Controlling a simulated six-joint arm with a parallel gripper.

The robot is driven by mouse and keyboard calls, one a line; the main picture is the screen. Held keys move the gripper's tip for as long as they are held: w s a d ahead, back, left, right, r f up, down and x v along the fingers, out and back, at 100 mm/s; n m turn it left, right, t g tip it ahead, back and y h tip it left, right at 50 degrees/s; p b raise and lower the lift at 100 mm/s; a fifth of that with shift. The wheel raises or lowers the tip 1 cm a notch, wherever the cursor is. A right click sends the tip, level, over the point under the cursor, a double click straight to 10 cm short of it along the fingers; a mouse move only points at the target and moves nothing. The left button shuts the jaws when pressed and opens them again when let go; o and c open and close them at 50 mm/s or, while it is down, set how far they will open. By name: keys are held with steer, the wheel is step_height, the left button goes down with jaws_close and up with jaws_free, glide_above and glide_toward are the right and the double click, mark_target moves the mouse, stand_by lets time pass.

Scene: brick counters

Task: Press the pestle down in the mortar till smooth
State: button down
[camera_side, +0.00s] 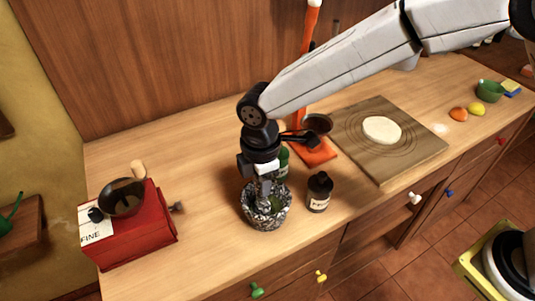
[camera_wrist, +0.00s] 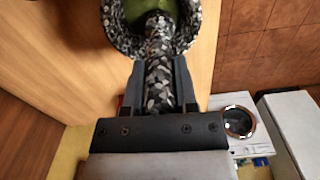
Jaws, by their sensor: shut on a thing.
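The mortar (camera_side: 266,217) is a black-and-white speckled stone bowl on the wooden counter, in the middle of the side view. Its speckled rim (camera_wrist: 116,38) shows at the top of the wrist view, with green matter (camera_wrist: 135,9) inside. The pestle (camera_wrist: 159,70) is of the same speckled stone. My gripper (camera_wrist: 157,85) is shut on the pestle's shaft, with one finger on each side. In the side view my gripper (camera_side: 264,180) points down right above the mortar, and the pestle's lower end is inside the bowl. The pestle's tip is hidden.
A dark bottle (camera_side: 319,191) stands close to the mortar's right, and a green bottle (camera_side: 283,161) is close behind my gripper. A red grinder (camera_side: 135,235) stands at the left. A wooden board (camera_side: 398,159) with pale dough (camera_side: 382,130) lies to the right. The counter between grinder and mortar is mostly clear.

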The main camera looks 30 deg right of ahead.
steer(key=shift+f, duration=0.2)
steer(key=shift+f, duration=0.9)
steer(key=shift+r, duration=1)
steer(key=shift+f, duration=0.25)
steer(key=shift+f, duration=0.75)
steer(key=shift+r, duration=0.1)
steer(key=shift+r, duration=0.9)
